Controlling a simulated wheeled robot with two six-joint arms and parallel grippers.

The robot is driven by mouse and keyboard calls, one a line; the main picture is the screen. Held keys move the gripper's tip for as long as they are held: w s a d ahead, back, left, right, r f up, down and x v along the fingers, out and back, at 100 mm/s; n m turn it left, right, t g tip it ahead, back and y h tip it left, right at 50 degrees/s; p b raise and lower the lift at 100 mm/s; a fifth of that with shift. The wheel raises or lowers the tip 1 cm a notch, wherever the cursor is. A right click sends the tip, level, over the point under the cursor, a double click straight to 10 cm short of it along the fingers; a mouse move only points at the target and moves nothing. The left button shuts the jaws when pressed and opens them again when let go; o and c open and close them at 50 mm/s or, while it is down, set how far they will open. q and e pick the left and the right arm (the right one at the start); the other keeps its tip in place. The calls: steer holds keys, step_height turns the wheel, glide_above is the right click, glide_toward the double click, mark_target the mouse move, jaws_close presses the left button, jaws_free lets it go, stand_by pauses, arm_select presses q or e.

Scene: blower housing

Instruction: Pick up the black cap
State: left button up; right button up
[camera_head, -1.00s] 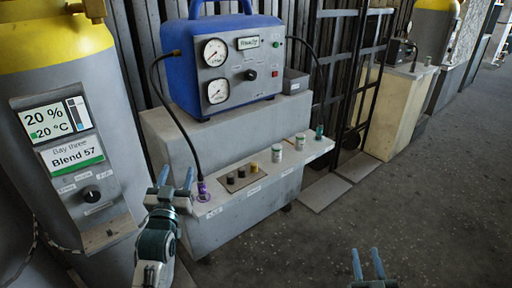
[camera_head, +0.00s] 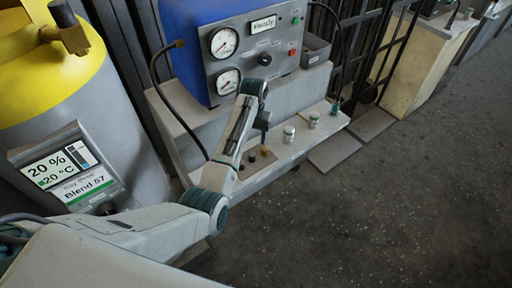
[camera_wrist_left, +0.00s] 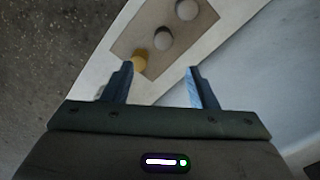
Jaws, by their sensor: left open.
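A brown mat (camera_wrist_left: 128,42) on the low pale ledge holds a yellow cap (camera_wrist_left: 140,60) and two round caps in a row. These two look grey in the left wrist view, one in the middle (camera_wrist_left: 163,40) and one at the top edge (camera_wrist_left: 186,10). In the head view a dark cap (camera_head: 251,157) shows beside the yellow cap (camera_head: 265,151), partly behind my arm. My left gripper (camera_head: 264,136) is above the ledge, fingers pointing down, open and empty. In its wrist view the yellow cap is near the left fingertip. My right gripper is out of view.
A blue gauge box (camera_head: 185,50) with a black hose (camera_head: 172,110) stands behind. A yellow-topped cylinder (camera_head: 95,90) is at the left.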

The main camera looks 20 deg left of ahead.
arm_select(q)
glide_above(252, 154)
steer(key=f, duration=0.4)
steer(key=shift+w+d+f, duration=0.15)
steer(key=shift+w+f, duration=0.15)
steer(key=shift+w, duration=0.05)
steer(key=f, duration=0.2)
steer(key=s+f, duration=0.1)
steer(key=f, duration=0.1)
steer(key=shift+w+f, duration=0.1)
steer(key=shift+f, duration=0.55)
steer(key=c, duration=1)
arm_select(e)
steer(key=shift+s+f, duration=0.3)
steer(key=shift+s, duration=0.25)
arm_select(q)
steer(key=shift+r+p, duration=0.15)
steer(key=shift+p, duration=0.15)
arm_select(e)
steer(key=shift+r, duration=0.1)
